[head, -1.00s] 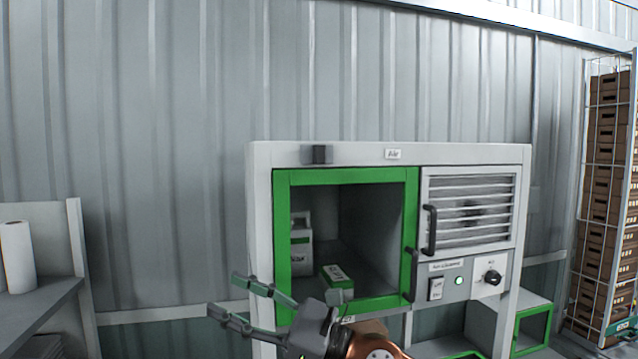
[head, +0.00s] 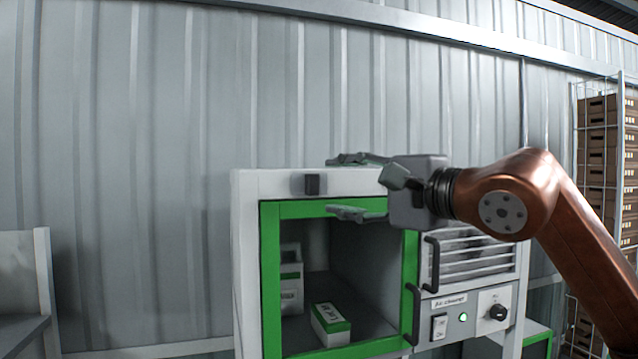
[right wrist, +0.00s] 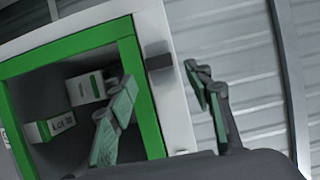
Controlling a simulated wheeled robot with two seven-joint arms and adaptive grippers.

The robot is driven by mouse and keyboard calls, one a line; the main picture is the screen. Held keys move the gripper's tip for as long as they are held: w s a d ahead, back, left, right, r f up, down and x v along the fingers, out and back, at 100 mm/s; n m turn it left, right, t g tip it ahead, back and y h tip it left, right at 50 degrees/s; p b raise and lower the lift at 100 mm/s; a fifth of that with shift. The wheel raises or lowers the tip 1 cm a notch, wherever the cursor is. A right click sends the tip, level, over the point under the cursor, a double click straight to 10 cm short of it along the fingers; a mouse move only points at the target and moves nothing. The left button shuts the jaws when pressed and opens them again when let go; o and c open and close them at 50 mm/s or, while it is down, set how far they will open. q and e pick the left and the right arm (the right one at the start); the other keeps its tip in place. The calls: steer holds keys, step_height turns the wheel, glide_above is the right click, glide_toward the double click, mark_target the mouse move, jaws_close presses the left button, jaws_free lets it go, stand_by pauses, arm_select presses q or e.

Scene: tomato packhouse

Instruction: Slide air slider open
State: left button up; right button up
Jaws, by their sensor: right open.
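The air slider's dark grey knob (head: 312,184) sits on the white top rail of the cabinet (head: 262,184), near its left end. My right gripper (head: 342,186) is open and empty, just right of the knob in the head view, fingers pointing left. One finger shows above the knob's height and one below. In the right wrist view the knob (right wrist: 158,62) lies beyond the gap between the two fingertips (right wrist: 163,82), not visibly touched. The "Air" label on the rail is hidden behind my gripper. My left gripper is not in view.
Below the rail is a green-framed compartment (head: 270,270) with cartons (head: 330,325) inside. To its right are a vent (head: 475,262), a lit green lamp (head: 463,317) and a black dial (head: 497,312). A rack of brown crates (head: 605,140) stands far right.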

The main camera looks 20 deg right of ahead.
mark_target(317, 185)
steer(key=p+x, duration=0.1)
steer(key=x, duration=0.3)
steer(key=shift+w+a+r, duration=0.1)
steer(key=shift+a, duration=0.1)
steer(key=shift+w+a, duration=0.25)
steer(key=shift+w, duration=0.45)
steer(key=shift+c, duration=0.2)
jaws_close()
